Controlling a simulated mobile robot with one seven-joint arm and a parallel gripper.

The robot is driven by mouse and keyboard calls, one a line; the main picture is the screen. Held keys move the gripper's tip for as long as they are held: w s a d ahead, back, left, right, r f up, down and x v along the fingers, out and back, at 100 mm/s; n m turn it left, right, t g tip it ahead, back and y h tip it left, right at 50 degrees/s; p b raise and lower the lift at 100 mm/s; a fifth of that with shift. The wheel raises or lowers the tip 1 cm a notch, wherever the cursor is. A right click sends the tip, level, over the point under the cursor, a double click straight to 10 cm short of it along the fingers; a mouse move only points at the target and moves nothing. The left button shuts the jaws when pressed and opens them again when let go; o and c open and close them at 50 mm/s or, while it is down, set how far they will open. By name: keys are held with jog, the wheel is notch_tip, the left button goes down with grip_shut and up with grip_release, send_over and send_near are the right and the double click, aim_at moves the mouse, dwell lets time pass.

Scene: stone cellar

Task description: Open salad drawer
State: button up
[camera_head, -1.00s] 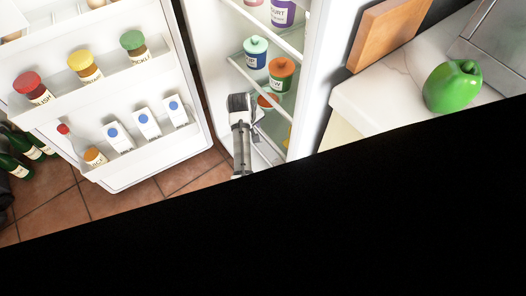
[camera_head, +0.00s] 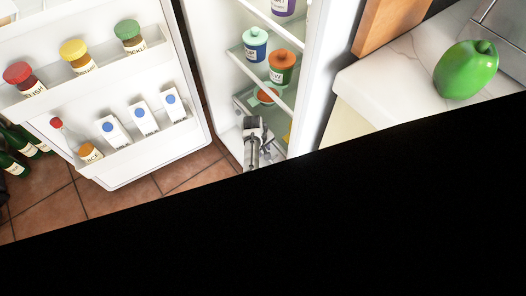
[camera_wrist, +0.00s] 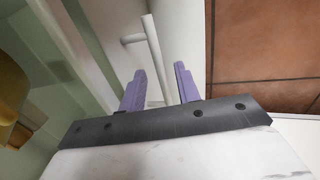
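The fridge (camera_head: 215,70) stands open, and its salad drawer is low inside, mostly hidden behind my arm in the head view. In the wrist view a pale bar handle (camera_wrist: 155,55) on a short post stands out from a white front panel (camera_wrist: 188,30), which appears to be the drawer's. My gripper (camera_wrist: 160,82) is open, with one purple finger on each side of the bar's near end. I cannot tell whether either finger touches it. In the head view my gripper (camera_head: 252,124) is low in the fridge opening.
The open fridge door (camera_head: 150,170), with jars and milk cartons, stands at left. Jars with teal (camera_head: 255,33) and orange (camera_head: 282,58) lids stand on a shelf above my gripper. A counter at right holds a green pepper (camera_head: 466,70). Black covers the lower head view.

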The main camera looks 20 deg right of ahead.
jog(key=shift+d+f, duration=0.1)
jog(key=shift+f, duration=0.25)
jog(key=shift+c, duration=0.3)
grip_shut()
jog(key=s+a+p, duration=0.4)
jog(key=a, duration=0.6)
jog(key=s+a+p, duration=0.4)
jog(key=a, duration=0.5)
jog(key=shift+a, duration=0.4)
jog(key=shift+o, duration=0.3)
grip_release()
